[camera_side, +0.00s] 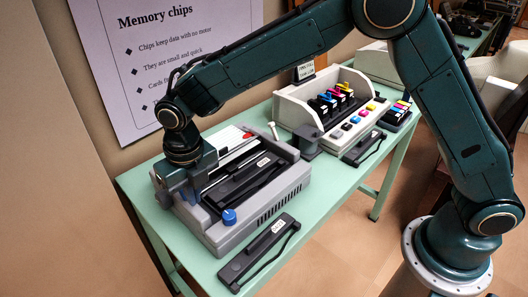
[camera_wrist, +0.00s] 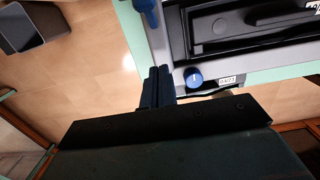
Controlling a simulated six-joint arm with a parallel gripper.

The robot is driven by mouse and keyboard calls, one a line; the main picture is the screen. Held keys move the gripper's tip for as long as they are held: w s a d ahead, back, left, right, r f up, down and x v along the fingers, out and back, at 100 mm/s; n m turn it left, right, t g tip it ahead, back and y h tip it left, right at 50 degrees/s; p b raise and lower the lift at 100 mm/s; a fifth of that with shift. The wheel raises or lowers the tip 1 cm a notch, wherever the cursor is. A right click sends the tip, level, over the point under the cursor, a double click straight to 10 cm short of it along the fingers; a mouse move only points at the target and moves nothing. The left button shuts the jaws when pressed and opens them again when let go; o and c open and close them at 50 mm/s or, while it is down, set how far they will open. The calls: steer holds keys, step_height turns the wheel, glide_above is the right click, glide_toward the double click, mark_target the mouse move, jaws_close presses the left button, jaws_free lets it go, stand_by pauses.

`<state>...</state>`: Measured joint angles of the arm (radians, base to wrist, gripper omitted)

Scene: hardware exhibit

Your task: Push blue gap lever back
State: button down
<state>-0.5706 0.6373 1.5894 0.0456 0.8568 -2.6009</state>
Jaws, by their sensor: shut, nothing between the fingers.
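The blue gap lever (camera_wrist: 147,10) shows at the top of the wrist view, by the left edge of the grey printer (camera_wrist: 160,42). Its upper part is cut off by the frame. My gripper (camera_wrist: 159,72) is shut and empty, beside the same edge, with a visible space between its tips and the lever. In the side view, my gripper (camera_side: 168,198) is low at the left end of the printer (camera_side: 255,222); the lever cannot be made out there. A round blue knob (camera_side: 229,216) sits on the printer's front corner and also shows in the wrist view (camera_wrist: 194,78).
A black cartridge unit (camera_side: 258,252) lies on the green table (camera_side: 318,190) in front of the printer; another (camera_side: 363,147) lies farther right. A beige carriage display (camera_side: 290,112) with coloured cartridges stands behind. The wall panel (camera_side: 150,60) is close behind my arm.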

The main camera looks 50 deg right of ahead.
steer(key=shift+s+d+f+t, duration=0.1)
steer(key=shift+s+f+t, duration=0.15)
steer(key=shift+s+t, duration=0.3)
steer(key=shift+s+f, duration=0.15)
steer(key=s, duration=0.1)
steer(key=s+f, duration=0.1)
steer(key=s, duration=0.1)
steer(key=shift+s+f, duration=0.1)
steer(key=shift+f, duration=0.25)
step_height(320, 180, up, 10)
steer(key=s, duration=0.1)
steer(key=s+d+r+m+t, duration=0.1)
steer(key=s+d+r+m, duration=0.3)
steer(key=d+m, duration=0.5)
steer(key=s+d+r+m+t, duration=0.1)
steer(key=s+d+r+m, duration=0.4)
steer(key=d+m, duration=0.5)
steer(key=shift+r+m+y, duration=0.3)
steer(key=shift+r+m, duration=0.2)
steer(key=shift+r, duration=0.25)
steer(key=shift+d, duration=0.15)
